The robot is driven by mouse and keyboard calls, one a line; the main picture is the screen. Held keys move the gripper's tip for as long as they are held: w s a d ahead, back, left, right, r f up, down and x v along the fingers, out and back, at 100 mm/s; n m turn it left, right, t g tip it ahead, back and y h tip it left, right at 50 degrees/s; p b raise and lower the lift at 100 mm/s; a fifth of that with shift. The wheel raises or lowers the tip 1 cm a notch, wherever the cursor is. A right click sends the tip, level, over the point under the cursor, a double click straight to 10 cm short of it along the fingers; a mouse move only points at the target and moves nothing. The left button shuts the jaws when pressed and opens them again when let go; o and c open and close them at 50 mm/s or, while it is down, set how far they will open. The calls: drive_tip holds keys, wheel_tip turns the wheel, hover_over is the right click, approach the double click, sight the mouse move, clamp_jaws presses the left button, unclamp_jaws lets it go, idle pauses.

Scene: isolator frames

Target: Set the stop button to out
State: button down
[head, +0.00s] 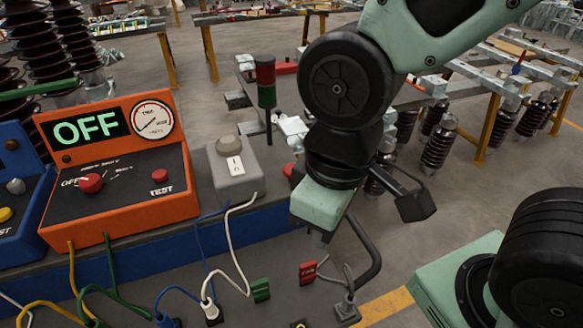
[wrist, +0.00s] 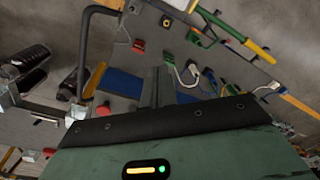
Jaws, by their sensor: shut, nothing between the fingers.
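A red button (head: 288,170), which looks like the stop button, shows beside my arm near the bench's right end in the head view. My gripper partly hides it there, so I cannot tell whether it is in or out. A red knob (wrist: 103,109) in the wrist view appears to be the same button. My gripper (head: 326,238) points down, to the right of the button and nearer the camera. Its fingers (wrist: 158,88) are together and empty in the wrist view, apart from the red knob.
An orange tester (head: 120,215) showing OFF stands at left. A grey switch box (head: 235,168) and a red-and-green signal lamp (head: 266,82) stand left of my arm. A bent dark handle (head: 370,255), red plug (head: 307,272), green plug (head: 260,290) and cables lie near the front.

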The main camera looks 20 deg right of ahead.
drive_tip(key=c, duration=1.5)
unclamp_jaws()
drive_tip(key=shift+w+a+r, duration=0.1)
drive_tip(key=shift+w, duration=0.15)
drive_tip(key=o, duration=0.7)
drive_tip(key=w+m, duration=0.1)
drive_tip(key=w, duration=0.1)
drive_tip(key=w+r+m, duration=0.1)
drive_tip(key=w+a+m, duration=0.1)
drive_tip(key=w, duration=0.1)
drive_tip(key=shift+w+r+g+p, duration=0.3)
drive_tip(key=shift+r+g+p, duration=0.1)
drive_tip(key=shift+o, duration=0.2)
drive_tip(key=w+d+m+g+y+p, duration=0.1)
drive_tip(key=w+d+m, duration=0.35)
drive_tip(key=w, duration=0.45)
drive_tip(key=w+d+r+m+g+y+p, duration=0.1)
drive_tip(key=w+d+m, duration=0.35)
drive_tip(key=w, duration=0.45)
drive_tip(key=w+d+m+y, duration=0.1)
drive_tip(key=w+d+m, duration=0.35)
drive_tip(key=w, duration=0.35)
drive_tip(key=p+x, duration=0.5)
drive_tip(key=x, duration=1.2)
drive_tip(key=shift+s+f, duration=0.15)
drive_tip(key=shift+s, duration=0.05)
